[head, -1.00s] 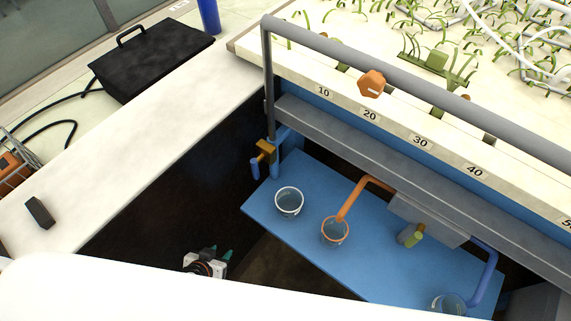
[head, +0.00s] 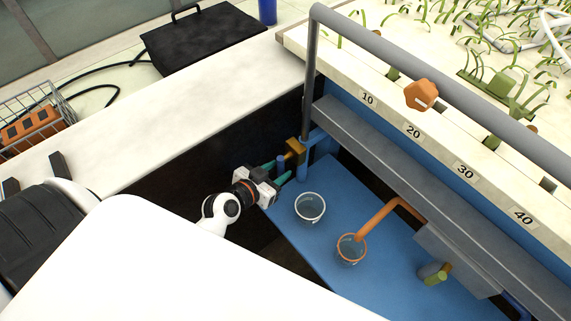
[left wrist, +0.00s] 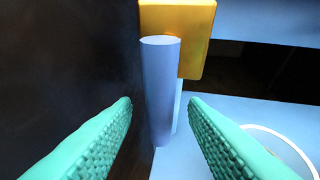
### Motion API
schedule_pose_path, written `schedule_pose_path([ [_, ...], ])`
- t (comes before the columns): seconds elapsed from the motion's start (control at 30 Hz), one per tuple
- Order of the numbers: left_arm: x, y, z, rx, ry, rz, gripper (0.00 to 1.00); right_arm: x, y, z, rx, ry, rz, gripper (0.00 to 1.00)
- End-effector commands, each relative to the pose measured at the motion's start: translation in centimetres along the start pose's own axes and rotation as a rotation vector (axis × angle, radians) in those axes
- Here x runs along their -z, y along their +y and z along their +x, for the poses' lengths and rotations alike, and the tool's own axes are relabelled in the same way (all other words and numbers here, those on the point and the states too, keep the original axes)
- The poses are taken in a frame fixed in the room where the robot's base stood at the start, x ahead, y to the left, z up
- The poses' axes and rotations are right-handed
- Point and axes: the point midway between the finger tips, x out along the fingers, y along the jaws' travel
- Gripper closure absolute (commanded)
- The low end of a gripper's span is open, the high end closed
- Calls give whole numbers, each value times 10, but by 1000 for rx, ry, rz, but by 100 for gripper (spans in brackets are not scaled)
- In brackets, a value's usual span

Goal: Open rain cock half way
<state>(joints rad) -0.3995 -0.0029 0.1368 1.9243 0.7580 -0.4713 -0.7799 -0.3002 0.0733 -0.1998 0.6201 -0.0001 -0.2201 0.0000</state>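The rain cock appears to be the brass-yellow block (head: 295,149) with a blue lever at the foot of the upright grey pipe. In the left wrist view the yellow block (left wrist: 190,50) is at the top. The blue lever (left wrist: 160,75) hangs straight down from it. My left gripper (head: 284,171) is at the cock, and its green fingers partly hide the lever in the head view. In the left wrist view the fingers are apart, one on each side of the lever, with gaps showing. My right gripper is not in view.
A white-rimmed beaker (head: 310,208) and an orange-rimmed beaker (head: 351,249) stand on the blue shelf (head: 325,265) right of the gripper. A pale ledge (head: 190,110) borders the dark recess.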

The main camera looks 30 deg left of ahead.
Motion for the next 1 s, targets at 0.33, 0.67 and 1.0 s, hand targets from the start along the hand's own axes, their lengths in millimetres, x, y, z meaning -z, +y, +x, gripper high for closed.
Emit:
schedule_pose_path([
  [0.33, 0, 0, 38, 0, 0, -1, 60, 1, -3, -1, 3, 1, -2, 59],
  [0.67, 0, 0, 39, 0, 1, 0, 67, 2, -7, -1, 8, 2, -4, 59],
  [1.0, 0, 0, 39, 0, 0, 0, 100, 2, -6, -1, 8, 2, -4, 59],
])
